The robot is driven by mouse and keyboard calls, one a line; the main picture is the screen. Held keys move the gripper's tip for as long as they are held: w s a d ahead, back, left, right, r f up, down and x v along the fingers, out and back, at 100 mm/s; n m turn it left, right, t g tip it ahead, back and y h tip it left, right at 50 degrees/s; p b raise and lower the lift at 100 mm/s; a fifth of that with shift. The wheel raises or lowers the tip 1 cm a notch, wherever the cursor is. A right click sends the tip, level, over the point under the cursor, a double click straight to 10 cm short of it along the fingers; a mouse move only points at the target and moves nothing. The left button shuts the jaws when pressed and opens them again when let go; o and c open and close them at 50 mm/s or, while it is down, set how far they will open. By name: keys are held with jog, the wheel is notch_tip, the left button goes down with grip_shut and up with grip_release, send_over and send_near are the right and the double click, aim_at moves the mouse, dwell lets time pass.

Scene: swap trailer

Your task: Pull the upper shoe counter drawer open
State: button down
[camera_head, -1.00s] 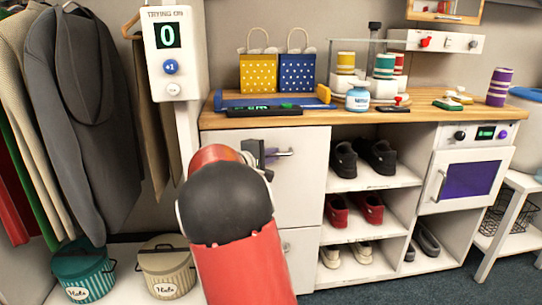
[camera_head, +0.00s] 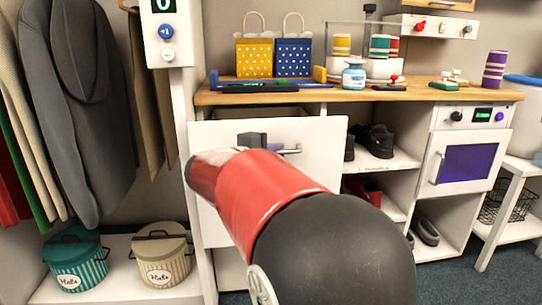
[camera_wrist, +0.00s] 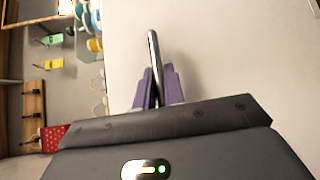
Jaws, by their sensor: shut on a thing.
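The upper drawer's white front (camera_head: 330,145) stands out from the shoe counter (camera_head: 410,97), with a gap below the countertop. Its bar handle (camera_head: 293,151) is at the upper middle of the front, partly behind my arm in the head view. In the wrist view my gripper (camera_wrist: 158,88) has its purple fingers closed on either side of the dark handle bar (camera_wrist: 154,50). The white drawer front (camera_wrist: 230,60) fills the right of that view. My arm hides the lower part of the drawer front and most of what is below it.
Shelves with black shoes (camera_head: 377,140) are right of the drawer, then a white oven-like unit (camera_head: 465,168). Gift bags and jars stand on the countertop. Left are hanging coats (camera_head: 90,110), a teal bucket (camera_head: 75,262) and a cream bucket (camera_head: 161,258).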

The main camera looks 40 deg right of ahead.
jog(key=s+a+b, duration=0.2)
jog(key=s+a, duration=0.2)
jog(key=s, duration=0.3)
jog(key=shift+a, duration=0.25)
jog(key=shift+s, duration=0.1)
jog(key=c, duration=1.8)
grip_release()
jog(key=shift+o, duration=0.2)
jog(key=v, duration=0.7)
jog(key=shift+a+p, duration=0.3)
jog(key=shift+a, duration=0.05)
jog(key=shift+s, duration=0.1)
